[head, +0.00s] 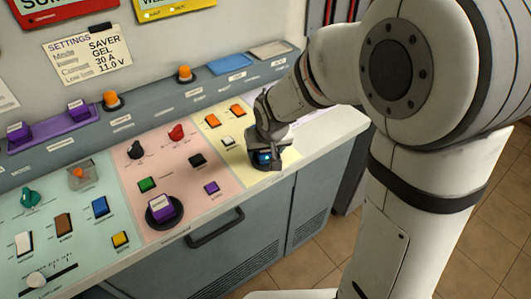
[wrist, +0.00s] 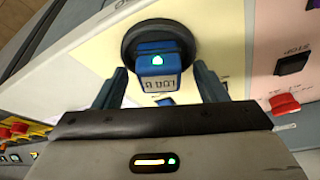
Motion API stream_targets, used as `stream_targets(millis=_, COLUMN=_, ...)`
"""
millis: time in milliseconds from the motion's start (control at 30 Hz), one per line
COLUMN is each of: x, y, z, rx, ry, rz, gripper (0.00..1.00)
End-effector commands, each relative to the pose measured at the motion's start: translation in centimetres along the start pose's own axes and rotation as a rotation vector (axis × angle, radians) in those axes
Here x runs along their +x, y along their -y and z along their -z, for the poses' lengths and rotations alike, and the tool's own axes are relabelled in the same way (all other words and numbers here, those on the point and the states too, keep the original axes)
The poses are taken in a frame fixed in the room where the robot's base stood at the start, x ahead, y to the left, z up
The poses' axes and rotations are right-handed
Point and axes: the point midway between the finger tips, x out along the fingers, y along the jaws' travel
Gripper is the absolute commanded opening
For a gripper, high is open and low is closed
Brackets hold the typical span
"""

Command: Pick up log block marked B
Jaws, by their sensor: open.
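A blue block (wrist: 160,64) with a green-lit symbol and a pale label stands in a dark round socket (wrist: 128,45) in the wrist view. The label is upside down there and seems to read LOG B. In the head view the block (head: 264,157) shows only partly under my gripper (head: 268,150), on the yellow panel. My gripper (wrist: 160,88) is open in the wrist view, with one finger to each side of the block. The block lies ahead of and between the fingertips, and I see no contact.
A purple block (head: 160,207) sits in another round socket on the pink panel. Two more purple blocks (head: 78,108) stand in a purple tray on the back ledge. Switches, including white (head: 228,141) and orange (head: 238,109) ones, lie near my gripper. A blue tray (head: 230,63) is behind.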

Motion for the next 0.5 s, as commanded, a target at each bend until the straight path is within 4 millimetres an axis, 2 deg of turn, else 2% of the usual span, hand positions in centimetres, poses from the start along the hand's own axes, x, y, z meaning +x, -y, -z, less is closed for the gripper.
stream_targets(millis=67, x=-0.01, y=-0.02, z=-0.01, rx=0.000, ry=0.000, rz=0.000, gripper=0.64)
stream_targets(millis=500, x=-0.03, y=-0.07, z=-0.01, rx=0.001, ry=0.000, rz=-0.001, gripper=0.28)
